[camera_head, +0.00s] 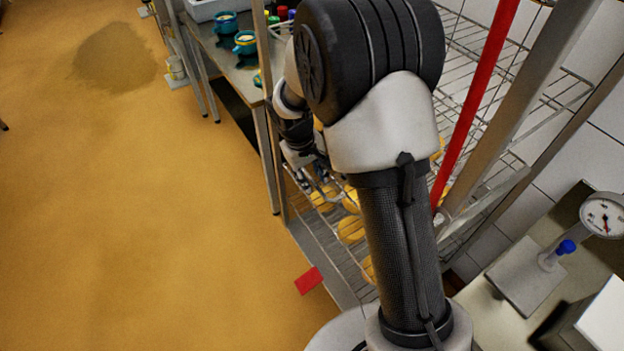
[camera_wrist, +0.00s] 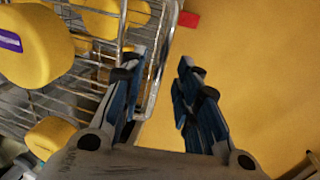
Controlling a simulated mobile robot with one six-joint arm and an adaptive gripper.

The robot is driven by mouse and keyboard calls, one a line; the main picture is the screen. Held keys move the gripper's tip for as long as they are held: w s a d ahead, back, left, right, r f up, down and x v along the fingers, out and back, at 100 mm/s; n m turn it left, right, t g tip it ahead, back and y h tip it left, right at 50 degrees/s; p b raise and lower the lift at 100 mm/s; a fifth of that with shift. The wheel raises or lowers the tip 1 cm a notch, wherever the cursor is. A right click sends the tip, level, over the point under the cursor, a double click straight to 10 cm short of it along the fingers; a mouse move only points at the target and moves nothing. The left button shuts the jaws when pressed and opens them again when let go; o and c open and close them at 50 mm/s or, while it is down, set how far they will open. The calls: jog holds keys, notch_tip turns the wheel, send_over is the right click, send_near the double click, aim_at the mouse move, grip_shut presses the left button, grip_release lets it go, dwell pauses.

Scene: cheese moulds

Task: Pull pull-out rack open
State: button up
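The pull-out rack is a silver wire shelf holding yellow cheeses. Its front wire rim (camera_wrist: 172,42) runs down the middle of the wrist view. In the head view the rack's wires (camera_head: 331,187) show partly behind my arm. My gripper (camera_wrist: 162,64) is open, with its left finger close to the rim and its right finger over the floor. The rim shows in the gap between the fingers, nearer the left one; I cannot tell whether they touch. In the head view my gripper (camera_head: 318,172) is at the rack's front edge, small and partly hidden by my arm.
Yellow cheeses (camera_wrist: 35,45) lie on the rack, one with a purple label. A red patch (camera_head: 309,280) lies on the floor by the rack. A red post (camera_head: 474,100) stands right of my arm. A gauge (camera_head: 603,216) stands at right. The yellow floor (camera_head: 150,220) at left is clear.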

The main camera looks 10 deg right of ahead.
jog(key=shift+d+f, duration=0.1)
jog(key=shift+f, duration=0.2)
jog(key=shift+c, duration=0.4)
grip_shut()
dwell(0.3)
